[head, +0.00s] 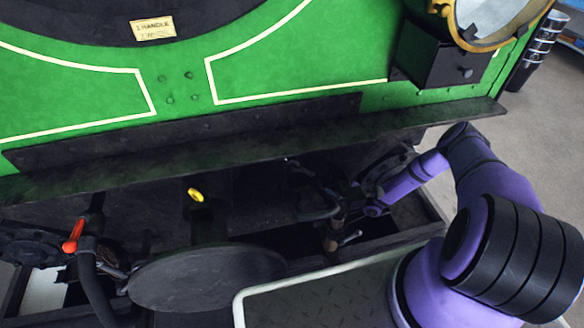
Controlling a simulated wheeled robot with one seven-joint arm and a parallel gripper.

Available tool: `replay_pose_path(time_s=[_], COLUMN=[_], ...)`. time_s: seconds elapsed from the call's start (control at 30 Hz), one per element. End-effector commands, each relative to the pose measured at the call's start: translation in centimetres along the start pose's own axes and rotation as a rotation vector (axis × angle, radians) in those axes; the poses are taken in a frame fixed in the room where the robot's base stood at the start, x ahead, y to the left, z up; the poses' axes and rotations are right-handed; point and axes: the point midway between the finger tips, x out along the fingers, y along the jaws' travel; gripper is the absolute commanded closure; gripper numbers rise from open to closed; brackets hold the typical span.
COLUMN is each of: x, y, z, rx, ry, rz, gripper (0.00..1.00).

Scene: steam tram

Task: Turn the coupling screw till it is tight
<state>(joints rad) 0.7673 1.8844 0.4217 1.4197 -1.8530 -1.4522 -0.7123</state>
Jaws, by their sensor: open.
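The coupling (320,212) hangs in the dark space under the green front of the tram, right of the middle of the head view. It shows as dark curved metal. A brownish piece with a short pale bar (351,238) hangs at its lower end; I take this to be the coupling screw and its handle. My purple arm reaches in from the right. My gripper (350,198) is open, dark against dark, close beside the coupling. I cannot tell whether it touches the metal or whether any part lies between its fingers.
A round buffer plate (207,278) stands at lower left. A red lever (73,236) and a black hose (98,285) are left of it. A dark ledge (250,140) overhangs the space. A lamp (490,15) is at upper right.

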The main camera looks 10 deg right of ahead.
Motion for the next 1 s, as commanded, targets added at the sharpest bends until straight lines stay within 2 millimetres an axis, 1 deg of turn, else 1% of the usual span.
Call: replay_pose_path(time_s=[0.17,0.4,0.6,0.7,0.8,1.0], x=[1.5,5.7,8.8,9.8,10.4,10.7], y=[0.0,0.0,0.0,0.0,0.0,0.0], z=[0.0,-0.1,0.0,0.0,0.0,0.0], rx=[0.000,0.000,-0.001,-0.002,-0.002,-0.002], ry=[0.001,0.002,0.001,0.001,0.000,-0.001], rz=[0.001,0.001,0.000,0.001,0.001,0.001], gripper=[0.52,0.52,0.52,0.52,0.52,0.52])
